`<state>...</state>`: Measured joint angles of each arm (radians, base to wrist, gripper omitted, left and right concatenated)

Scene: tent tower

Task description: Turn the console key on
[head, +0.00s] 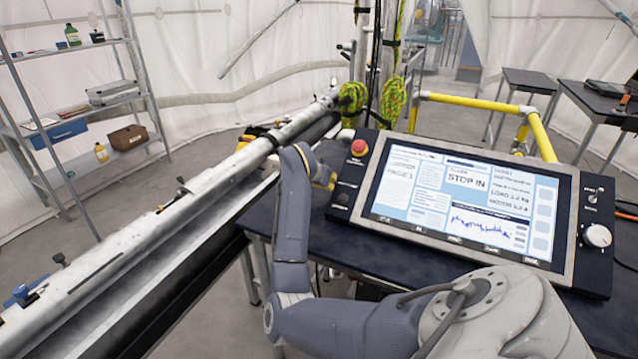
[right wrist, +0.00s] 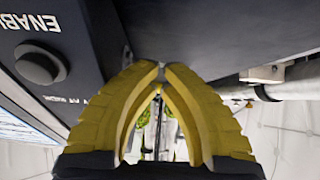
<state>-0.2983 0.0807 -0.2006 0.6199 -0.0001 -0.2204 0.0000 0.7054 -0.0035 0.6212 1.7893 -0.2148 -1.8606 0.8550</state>
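The console (head: 465,195) lies tilted on a dark table, with a lit screen. Its left panel has a red button (head: 359,147) and a small black knob (head: 341,198). I cannot make out a key in either view. My right gripper (head: 328,178) is at the left edge of the console, partly hidden behind my forearm. In the right wrist view its yellow fingers (right wrist: 161,68) come together at the tips, beside the console's dark side. I see nothing clearly held between them. A black knob (right wrist: 40,65) below the word "ENABLE" is left of the fingers. My left gripper is not in view.
A long pale tube (head: 190,205) runs along the left of the table. Yellow rails (head: 480,102) stand behind the console. A white dial (head: 598,236) and small switches (head: 593,196) are on its right panel. A shelf (head: 75,115) stands at the far left.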

